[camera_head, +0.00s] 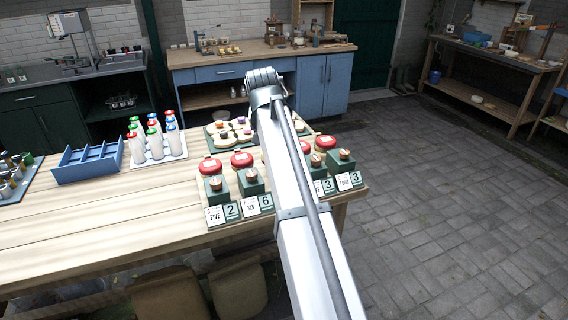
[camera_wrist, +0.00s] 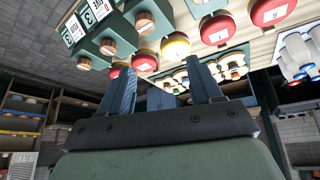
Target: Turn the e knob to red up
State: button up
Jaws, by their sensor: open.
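Copper-coloured knobs stand on green boxes along the near right table edge in the head view, including a left knob (camera_head: 216,184), a second knob (camera_head: 250,174) and a right knob (camera_head: 345,154). The wrist view shows several, including a near knob (camera_wrist: 145,23) and a farther knob (camera_wrist: 107,47). I cannot read an "e" on any. Number plates and word cards such as FIVE, SIX and FOUR stand before the boxes. My gripper (camera_wrist: 163,80) is open, its two blue fingers apart with no thing held. In the head view its fingers are not visible, and my arm hides the middle boxes.
Red round pieces with white labels, such as a left one (camera_head: 210,166), sit behind the boxes. A yellow one (camera_wrist: 175,45) shows in the wrist view. White bottles (camera_head: 153,142) and a blue divided tray (camera_head: 88,164) stand farther left. The table (camera_head: 120,215) is bare at front left.

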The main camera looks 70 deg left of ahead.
jog(key=w+a+f+m, duration=0.1)
jog(key=f, duration=0.3)
jog(key=w+a+f+m+h, duration=0.1)
jog(key=w+f, duration=0.1)
jog(key=f, duration=0.2)
jog(key=w+a+f+m, duration=0.1)
jog(key=f+m, duration=0.1)
jog(key=f, duration=0.3)
jog(key=shift+w+a+h, duration=0.15)
jog(key=shift+w+h, duration=0.15)
jog(key=shift+w, duration=0.1)
jog(key=shift+c, duration=0.2)
jog(key=c, duration=1)
